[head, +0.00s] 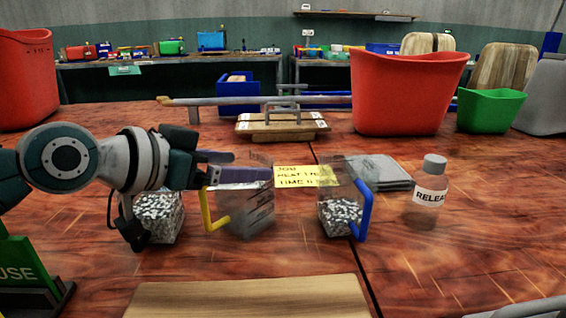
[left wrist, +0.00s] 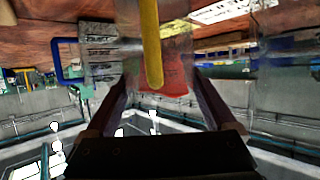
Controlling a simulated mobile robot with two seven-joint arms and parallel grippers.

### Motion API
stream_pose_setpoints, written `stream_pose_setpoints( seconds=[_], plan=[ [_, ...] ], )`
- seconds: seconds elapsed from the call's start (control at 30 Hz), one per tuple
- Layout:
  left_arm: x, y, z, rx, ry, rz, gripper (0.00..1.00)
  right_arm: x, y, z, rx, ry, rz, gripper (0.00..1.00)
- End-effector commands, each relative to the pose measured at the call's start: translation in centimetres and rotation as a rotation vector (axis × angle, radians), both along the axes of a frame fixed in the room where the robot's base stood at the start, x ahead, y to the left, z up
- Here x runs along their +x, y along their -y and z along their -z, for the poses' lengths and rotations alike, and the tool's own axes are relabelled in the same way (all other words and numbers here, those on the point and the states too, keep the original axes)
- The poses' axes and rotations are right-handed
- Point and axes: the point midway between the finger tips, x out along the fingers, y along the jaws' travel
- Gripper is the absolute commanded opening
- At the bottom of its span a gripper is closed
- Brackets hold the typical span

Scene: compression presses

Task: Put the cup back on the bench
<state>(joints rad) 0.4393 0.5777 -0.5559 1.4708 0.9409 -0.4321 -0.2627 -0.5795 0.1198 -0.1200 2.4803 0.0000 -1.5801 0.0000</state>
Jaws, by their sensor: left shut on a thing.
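A clear cup with a yellow handle (head: 216,222) stands near the middle of the bench (head: 440,265). My left gripper (head: 232,166) comes in from the left at the top of this cup. My right gripper is not in view.
A clear cup with a blue handle (head: 340,215) holds speckled grains, right of the held cup. More speckled grains (head: 160,215) stand partly behind my left wrist. A yellow note (head: 307,176), a RELEASE bottle (head: 430,195) and a wooden press (head: 282,125) are nearby.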

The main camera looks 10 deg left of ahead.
Motion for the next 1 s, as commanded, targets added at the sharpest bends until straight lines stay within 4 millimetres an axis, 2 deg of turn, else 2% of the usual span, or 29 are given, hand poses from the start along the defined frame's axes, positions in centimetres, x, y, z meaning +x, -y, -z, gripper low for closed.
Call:
stream_pose_setpoints(
  seconds=[0.03,0.13,0.47,0.57,0.9,1.0],
  plan=[
    [0.0,0.0,0.1,0.000,0.000,0.000,0.91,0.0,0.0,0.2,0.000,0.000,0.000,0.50],
    [0.0,0.0,0.1,0.000,0.000,0.000,1.00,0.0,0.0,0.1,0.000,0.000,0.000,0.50],
    [-0.2,-0.2,-0.5,0.001,-0.002,-0.001,1.00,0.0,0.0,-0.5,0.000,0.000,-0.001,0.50],
    [-1.5,-0.9,-1.1,0.001,-0.002,-0.001,1.00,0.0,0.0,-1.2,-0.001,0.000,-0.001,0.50],
    [-7.6,-4.1,-3.9,0.005,-0.004,0.002,1.00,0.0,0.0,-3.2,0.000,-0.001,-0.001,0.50],
    [-8.6,-4.8,-4.3,0.002,-0.003,-0.001,1.00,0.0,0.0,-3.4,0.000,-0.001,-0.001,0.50]
  ],
)
